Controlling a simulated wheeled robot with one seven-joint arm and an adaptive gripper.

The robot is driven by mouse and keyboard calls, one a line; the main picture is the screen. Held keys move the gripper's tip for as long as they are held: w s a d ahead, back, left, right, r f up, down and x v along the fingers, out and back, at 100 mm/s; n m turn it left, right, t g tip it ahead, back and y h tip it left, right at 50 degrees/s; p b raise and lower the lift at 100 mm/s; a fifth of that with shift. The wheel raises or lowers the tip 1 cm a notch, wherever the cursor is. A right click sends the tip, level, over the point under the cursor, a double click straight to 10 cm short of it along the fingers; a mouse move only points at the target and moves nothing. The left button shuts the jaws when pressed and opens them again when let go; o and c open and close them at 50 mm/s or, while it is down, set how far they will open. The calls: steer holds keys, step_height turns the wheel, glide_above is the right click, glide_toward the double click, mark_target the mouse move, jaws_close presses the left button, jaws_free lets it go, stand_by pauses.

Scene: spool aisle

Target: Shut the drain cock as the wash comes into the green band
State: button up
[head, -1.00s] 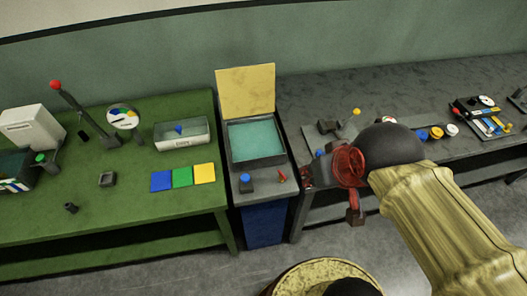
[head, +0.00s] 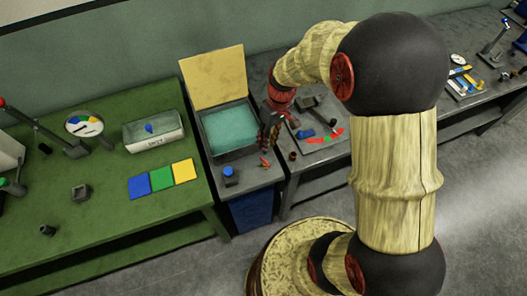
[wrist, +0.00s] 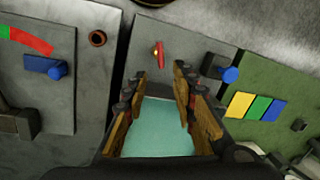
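The wash is a flat teal surface (head: 230,128) in a dark square tank, also visible between my fingers in the wrist view (wrist: 158,130). A small red handle (head: 265,162), which looks like the drain cock, stands on the grey ledge in front of the tank. It also shows in the wrist view (wrist: 158,54), just beyond my fingertips and apart from them. My gripper (head: 267,132) is open and empty over the tank's right front side; its fingers stand apart in the wrist view (wrist: 165,78). I cannot tell how far the handle is turned.
A blue knob (head: 228,172) stands left of the red handle. Blue, green and yellow cards (head: 161,178) and a multicoloured dial (head: 85,124) lie on the green bench. A plate with a red-green arc (head: 325,138) lies right of the tank. A yellow panel (head: 215,76) rises behind the tank.

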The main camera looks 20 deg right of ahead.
mark_target(265, 162)
steer(key=shift+n, duration=0.3)
steer(key=f, duration=0.2)
steer(key=a+f+b, duration=0.1)
steer(key=f, duration=0.2)
steer(key=s+f, duration=0.1)
steer(key=f, duration=0.1)
steer(key=shift+a+f+b, duration=0.2)
steer(key=shift+f+b, duration=0.15)
steer(key=shift+f, duration=0.05)
steer(key=shift+c, duration=0.8)
jaws_close()
